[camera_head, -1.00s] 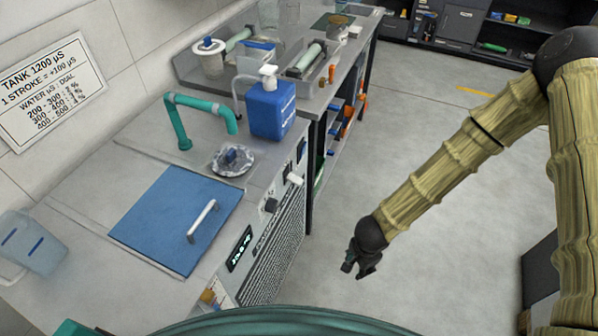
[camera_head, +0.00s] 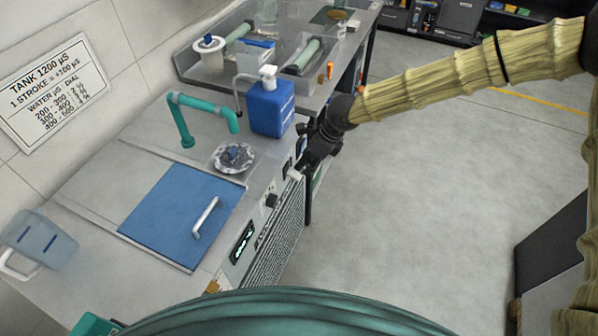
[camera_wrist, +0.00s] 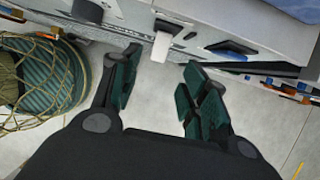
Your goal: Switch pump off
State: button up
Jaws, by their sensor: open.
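The front panel of the counter unit carries a white lever (camera_head: 295,174), a black knob (camera_head: 271,200) and a lit display (camera_head: 242,243). I cannot read which control is the pump's. In the wrist view the white lever (camera_wrist: 161,46) sticks out just ahead of and between my fingertips, with no clear contact. The black knob (camera_wrist: 87,11) is to its left and a dark blue-black switch (camera_wrist: 232,48) to its right. My gripper (camera_wrist: 160,68) is open and empty; it also shows in the head view (camera_head: 306,163), beside the panel's far end, partly hiding it.
A teal tap (camera_head: 183,125), a blue bottle (camera_head: 271,106) and a round dish (camera_head: 234,157) stand on the counter. A blue lid (camera_head: 175,215) with a white handle lies nearer. A clear jug (camera_head: 40,240) is at left.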

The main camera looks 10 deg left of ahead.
aim_at(297, 176)
jog(key=p+x, duration=0.1)
jog(key=x, duration=0.7)
jog(key=shift+f, duration=0.25)
jog(key=shift+f, duration=0.1)
grip_shut()
